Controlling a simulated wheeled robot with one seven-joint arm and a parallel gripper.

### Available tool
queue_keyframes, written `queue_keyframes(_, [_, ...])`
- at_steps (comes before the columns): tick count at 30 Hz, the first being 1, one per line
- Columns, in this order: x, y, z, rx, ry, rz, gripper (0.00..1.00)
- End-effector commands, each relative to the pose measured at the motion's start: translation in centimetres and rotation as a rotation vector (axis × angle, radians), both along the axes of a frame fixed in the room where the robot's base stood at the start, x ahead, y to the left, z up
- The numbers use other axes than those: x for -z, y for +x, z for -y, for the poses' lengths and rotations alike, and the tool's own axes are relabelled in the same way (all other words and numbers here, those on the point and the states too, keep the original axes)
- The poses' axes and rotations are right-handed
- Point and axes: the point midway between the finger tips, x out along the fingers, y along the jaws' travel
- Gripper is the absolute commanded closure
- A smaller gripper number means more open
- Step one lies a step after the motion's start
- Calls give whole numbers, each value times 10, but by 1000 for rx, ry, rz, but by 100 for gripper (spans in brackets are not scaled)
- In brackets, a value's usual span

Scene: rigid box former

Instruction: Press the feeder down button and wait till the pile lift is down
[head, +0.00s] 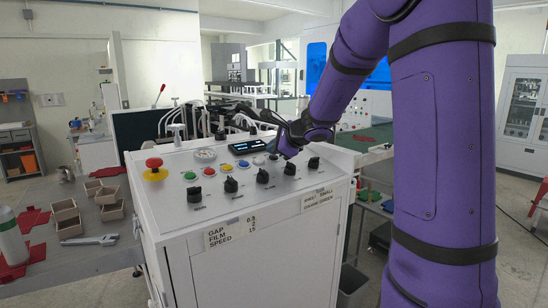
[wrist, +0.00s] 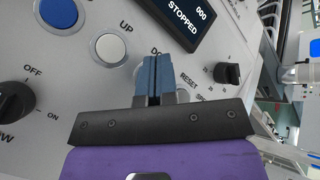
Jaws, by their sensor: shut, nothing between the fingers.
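My gripper (wrist: 154,62) is shut and empty, its two blue fingers pressed together just below a partly covered label that starts with "DO". The fingers hide whatever lies under that label, so I cannot tell whether they touch a button. The white UP button (wrist: 111,48) is left of the fingertips. The screen (wrist: 190,18) reads "STOPPED" and "000". In the head view my gripper (head: 283,151) is low over the right part of the white control panel (head: 175,210), right of the screen (head: 250,146). I cannot make out the pile lift.
A red emergency stop (head: 154,163) sits at the panel's left. Black knobs (head: 262,176) line its front edge. In the wrist view a blue button (wrist: 60,11) and a black knob (wrist: 228,75) flank the fingers. A bench with small boxes (head: 66,217) is at left.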

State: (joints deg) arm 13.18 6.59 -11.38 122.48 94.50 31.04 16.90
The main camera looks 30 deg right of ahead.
Motion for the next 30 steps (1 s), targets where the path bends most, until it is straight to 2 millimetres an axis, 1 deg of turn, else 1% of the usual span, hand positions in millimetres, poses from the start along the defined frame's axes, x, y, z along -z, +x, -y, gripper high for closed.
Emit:
queue_keyframes(1, [14, -4, -1, 0, 2, -28, 100])
queue_keyframes(9, [5, -8, 0, 1, 2, -27, 100])
queue_keyframes(19, [2, -9, 1, 3, 4, -25, 100])
queue_keyframes(23, [-7, -11, 1, 2, 3, -22, 100])
queue_keyframes(30, [-29, -14, 0, 1, 4, -18, 100])
